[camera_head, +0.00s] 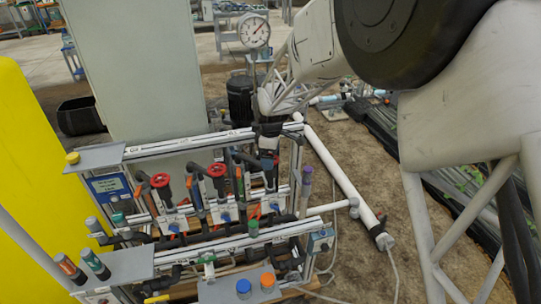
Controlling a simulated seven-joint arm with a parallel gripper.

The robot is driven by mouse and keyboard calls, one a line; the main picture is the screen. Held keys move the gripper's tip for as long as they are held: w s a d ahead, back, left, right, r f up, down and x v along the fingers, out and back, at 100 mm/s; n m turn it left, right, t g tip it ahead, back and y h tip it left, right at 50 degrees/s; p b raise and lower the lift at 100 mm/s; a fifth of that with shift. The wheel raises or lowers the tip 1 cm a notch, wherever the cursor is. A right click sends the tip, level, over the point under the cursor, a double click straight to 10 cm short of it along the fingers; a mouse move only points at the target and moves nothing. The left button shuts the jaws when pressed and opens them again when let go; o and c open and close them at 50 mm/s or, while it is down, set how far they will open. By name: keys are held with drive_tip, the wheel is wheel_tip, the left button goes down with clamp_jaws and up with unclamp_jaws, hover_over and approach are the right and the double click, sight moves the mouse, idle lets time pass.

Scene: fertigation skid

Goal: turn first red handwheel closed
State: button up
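Two red handwheels stand out on the skid in the head view: a left one (160,180) and a right one (217,170), each on a dark upright valve body. A further bit of red shows low beside the left one, too small to tell. My arm reaches in from the upper right, and my gripper (269,146) appears as a dark shape pointing down at the back rail, right of the right handwheel and apart from it. Its fingers are small and dark against the pipes, so their opening cannot be made out. The handwheels' turn positions cannot be read.
White rails (185,145) run across the skid behind and in front of the valves. A pressure gauge (254,31) rises behind. A grey cabinet (135,75) and a yellow panel (30,170) stand left. Blue and orange caps (267,281) sit in front. A white pipe (335,170) lies right.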

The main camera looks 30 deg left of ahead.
drive_tip(key=shift+c, duration=0.5)
drive_tip(key=c, duration=0.8)
drive_tip(key=shift+m, duration=0.4)
drive_tip(key=m, duration=0.8)
drive_tip(key=shift+m, duration=0.4)
drive_tip(key=m, duration=0.5)
drive_tip(key=shift+m, duration=0.3)
drive_tip(key=m, duration=0.4)
drive_tip(key=shift+m, duration=0.4)
